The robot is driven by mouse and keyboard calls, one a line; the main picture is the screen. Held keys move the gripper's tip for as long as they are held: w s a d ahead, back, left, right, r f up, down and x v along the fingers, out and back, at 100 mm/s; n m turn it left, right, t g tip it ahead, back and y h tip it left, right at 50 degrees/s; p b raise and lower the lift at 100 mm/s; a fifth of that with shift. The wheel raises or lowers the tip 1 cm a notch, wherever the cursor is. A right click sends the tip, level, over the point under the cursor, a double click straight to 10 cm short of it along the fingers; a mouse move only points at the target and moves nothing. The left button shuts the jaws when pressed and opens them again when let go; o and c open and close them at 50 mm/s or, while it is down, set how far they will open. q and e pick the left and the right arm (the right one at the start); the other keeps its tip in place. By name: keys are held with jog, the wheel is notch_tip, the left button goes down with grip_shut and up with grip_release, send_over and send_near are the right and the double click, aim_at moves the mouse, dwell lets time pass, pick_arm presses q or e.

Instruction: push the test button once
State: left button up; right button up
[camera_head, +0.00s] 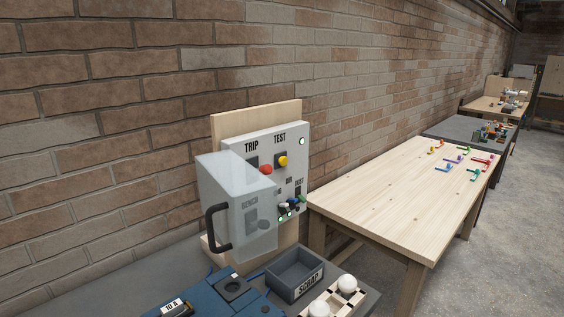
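The panel (294,150) is a light grey box on a wooden backboard (256,117), standing against the brick wall. A yellow button (283,161) sits under the word TEST. A red button (265,169) sits under the word TRIP, to its left. A translucent cover (232,195) with a black handle (214,229) stands out in front of the panel's lower left part, over the word BENCH. The yellow button is clear of the cover. A green light (302,141) shows at the panel's upper right. Neither of my grippers is in view.
A grey open bin (295,274) labelled SCRAP stands below the panel, beside a wooden holder with white balls (347,283). A blue device (222,293) lies in front. A wooden table (390,193) with several coloured pieces stands to the right. Grey floor (525,220) is free farther right.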

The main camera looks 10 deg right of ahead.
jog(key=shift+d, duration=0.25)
